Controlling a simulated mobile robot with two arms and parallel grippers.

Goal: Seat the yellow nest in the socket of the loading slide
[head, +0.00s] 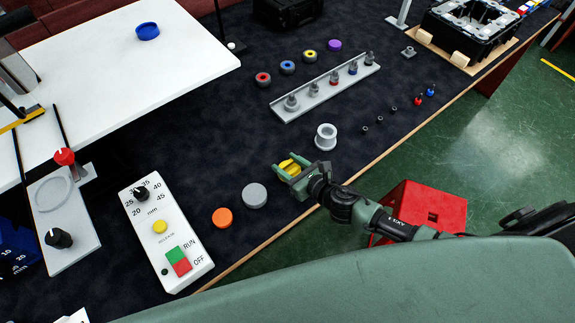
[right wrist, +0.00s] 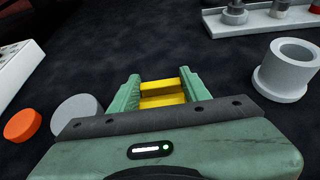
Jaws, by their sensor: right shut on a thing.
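The yellow nest (head: 291,165) is between the fingers of my right gripper (head: 287,170), over the dark table near its front edge. In the right wrist view the nest (right wrist: 162,100) shows as yellow steps between the two green fingers (right wrist: 162,84), which are shut on it. Its underside is hidden, and I cannot tell whether it touches the table. A pale grey plate (head: 82,226) with a round ring mark stands at the far left, well away from the gripper; it looks like the loading slide, but I cannot be sure. My left gripper is not in view.
Left of the gripper lie a grey disc (head: 254,195) and an orange disc (head: 222,217), then a control panel (head: 148,205). A grey flanged cup (head: 326,136) stands just behind the gripper. A rail of pegs (head: 288,112) lies farther back. A white raised surface (head: 100,65) fills the upper left.

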